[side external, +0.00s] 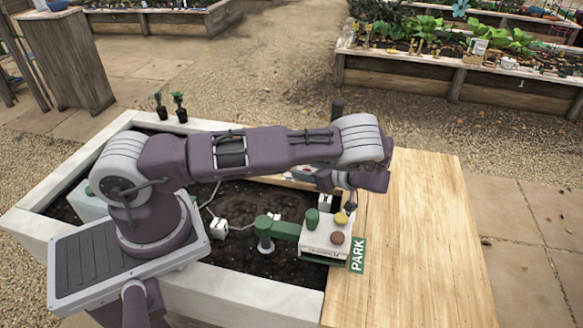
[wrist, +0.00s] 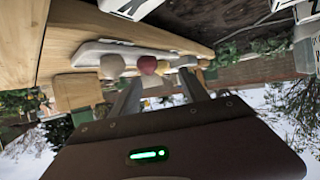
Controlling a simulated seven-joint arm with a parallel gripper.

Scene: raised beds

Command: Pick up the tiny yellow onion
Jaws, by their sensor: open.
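A small yellow round thing (side external: 341,218), which looks like the tiny yellow onion, sits on top of a white box-like stand (side external: 318,240) at the wooden table's left edge. A brown round thing (side external: 337,238) lies in front of it and a green cylinder (side external: 312,218) stands to its left. My gripper (side external: 350,207) is just above and right of the yellow thing. In the wrist view my open, empty fingers (wrist: 161,82) point toward a row of round things. A yellowish one (wrist: 163,68) shows between them, partly behind a dark red one (wrist: 147,65). Contact cannot be told.
A pale round thing (wrist: 112,66) is also in the row. The wooden table top (side external: 420,240) is clear.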

